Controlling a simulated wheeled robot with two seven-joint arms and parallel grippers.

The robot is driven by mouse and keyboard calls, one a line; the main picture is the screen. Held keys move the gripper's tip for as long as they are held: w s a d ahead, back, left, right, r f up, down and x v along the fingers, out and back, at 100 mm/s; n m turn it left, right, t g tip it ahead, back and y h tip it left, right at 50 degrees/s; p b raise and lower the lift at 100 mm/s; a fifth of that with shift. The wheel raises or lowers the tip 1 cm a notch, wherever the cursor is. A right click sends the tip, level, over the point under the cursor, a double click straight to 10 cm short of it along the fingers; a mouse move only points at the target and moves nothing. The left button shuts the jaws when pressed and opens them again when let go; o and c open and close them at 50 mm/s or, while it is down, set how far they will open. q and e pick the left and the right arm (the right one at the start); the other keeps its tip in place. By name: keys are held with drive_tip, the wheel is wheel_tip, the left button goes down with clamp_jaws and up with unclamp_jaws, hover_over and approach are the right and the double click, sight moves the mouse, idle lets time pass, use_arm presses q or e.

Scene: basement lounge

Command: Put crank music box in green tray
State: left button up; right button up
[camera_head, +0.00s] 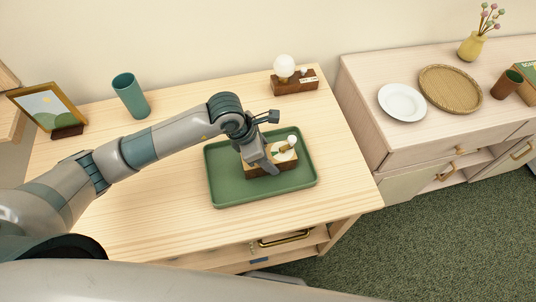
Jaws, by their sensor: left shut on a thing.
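The crank music box (286,156) is a small brown wooden box with a pale top and a white knob. It is over the green tray (231,197), within the tray's rim in the head view; I cannot tell whether it touches the tray floor. My left gripper (268,168) reaches down over the tray and is shut on the box at its left part, hiding some of it. The tray lies on the light wooden cabinet top. My right gripper is not in view.
A teal cup (131,97) and a framed picture (47,108) stand at the left. A wooden block with a white globe (284,66) stands behind the tray. A second cabinet at right holds a white plate (402,102) and woven tray (450,89).

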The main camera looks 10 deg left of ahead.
use_arm(q)
drive_tip(key=shift+f, duration=0.15)
drive_tip(key=o, duration=1.3)
drive_tip(key=shift+r, duration=0.3)
drive_tip(key=b+v, duration=0.2)
drive_tip(key=v, duration=0.9)
drive_tip(key=shift+a+b, duration=0.15)
drive_tip(key=shift+b, duration=0.25)
drive_tip(key=shift+s+a+r, duration=0.1)
drive_tip(key=shift+r, duration=0.25)
